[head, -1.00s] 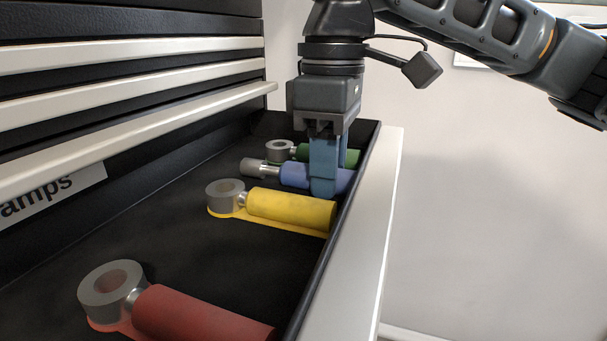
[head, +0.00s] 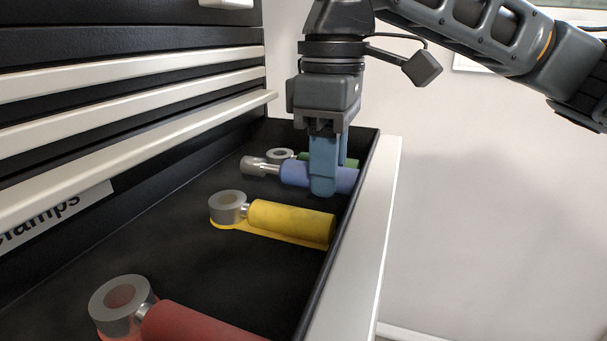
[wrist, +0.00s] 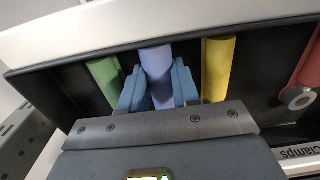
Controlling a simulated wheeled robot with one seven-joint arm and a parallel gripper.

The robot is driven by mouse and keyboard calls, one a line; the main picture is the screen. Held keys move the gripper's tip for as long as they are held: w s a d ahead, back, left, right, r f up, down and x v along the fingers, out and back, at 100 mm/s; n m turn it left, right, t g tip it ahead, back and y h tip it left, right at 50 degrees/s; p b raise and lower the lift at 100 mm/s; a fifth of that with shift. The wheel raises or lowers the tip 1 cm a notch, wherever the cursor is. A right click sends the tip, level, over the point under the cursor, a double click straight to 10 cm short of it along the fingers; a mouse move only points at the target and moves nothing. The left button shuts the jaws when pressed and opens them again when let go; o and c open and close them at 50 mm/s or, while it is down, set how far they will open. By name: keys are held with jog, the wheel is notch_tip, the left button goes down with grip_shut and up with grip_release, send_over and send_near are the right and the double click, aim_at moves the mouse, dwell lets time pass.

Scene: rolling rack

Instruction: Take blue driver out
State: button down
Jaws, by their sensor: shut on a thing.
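The blue driver (head: 296,173) has a blue handle and a grey metal head pointing left in the head view. It is in the open drawer (head: 385,215), between the green and yellow drivers. My gripper (head: 324,185) comes straight down from above and is shut on its handle. In the wrist view the blue handle (wrist: 157,70) lies between the two blue fingers of my gripper (wrist: 159,90). The fingers hide part of the handle in the head view. I cannot tell whether the driver is clear of the drawer floor.
A green driver (head: 317,158) lies just behind. A yellow driver (head: 290,221) lies in front, and a red driver (head: 195,323) is nearest. Closed drawers with pale handle strips (head: 130,124) rise on the left. Open space lies right of the drawer.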

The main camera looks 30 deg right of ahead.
jog(key=shift+r+p, duration=2.05)
jog(key=shift+r, duration=0.15)
jog(key=shift+f, duration=0.1)
